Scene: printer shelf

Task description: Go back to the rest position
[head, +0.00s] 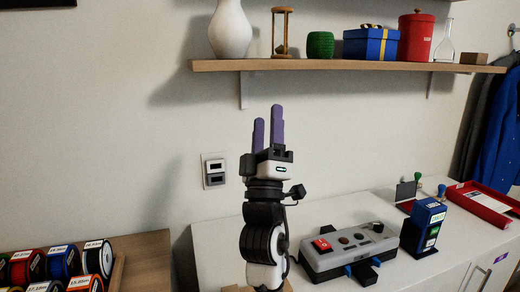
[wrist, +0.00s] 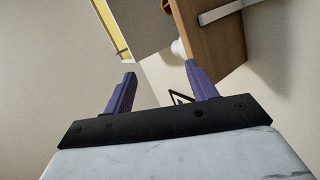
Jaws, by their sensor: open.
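My gripper (head: 268,130) points upward in the middle of the head view, in front of the bare wall and below the wall shelf. Its two purple fingers are apart with nothing between them. In the wrist view my gripper (wrist: 160,90) also shows open and empty, with its fingers wide apart. My arm stands in front of the left part of the white cabinet and hides some of it.
A wooden shelf (head: 330,66) holds a vase (head: 230,32), an hourglass (head: 283,32) and a blue gift box (head: 371,44). On the white cabinet (head: 222,238) are a grey control box (head: 345,250), a blue stamp device (head: 428,222) and a red tray (head: 484,204). Spools (head: 63,262) stand at left.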

